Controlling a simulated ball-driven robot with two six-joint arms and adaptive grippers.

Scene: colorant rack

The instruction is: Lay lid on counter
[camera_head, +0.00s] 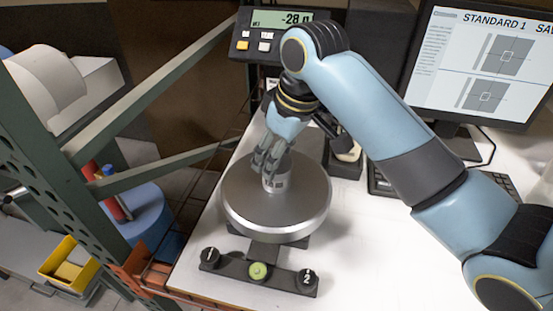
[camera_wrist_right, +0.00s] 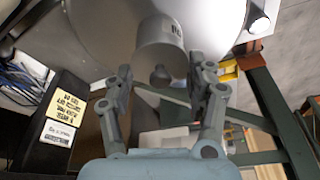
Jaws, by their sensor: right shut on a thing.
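A small grey cylindrical can (camera_head: 277,184) with a label stands on the round metal pan (camera_head: 318,212) of the scale. In the right wrist view the can (camera_wrist_right: 163,42) shows with its near end towards the camera and a dark knob (camera_wrist_right: 160,76) at the middle of that end, which I take for the lid. My right gripper (camera_head: 270,160) is directly above the can, its fingers pointing down and shut at its top end. In the wrist view the fingers (camera_wrist_right: 160,80) are on both sides. I cannot tell whether lid and can are apart. My left gripper is not in view.
The white counter (camera_head: 375,255) is free to the right of the pan. A scale display (camera_head: 268,38), a monitor (camera_head: 478,62) and a keyboard (camera_head: 500,183) stand behind. Green rack beams (camera_head: 50,160) border the left.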

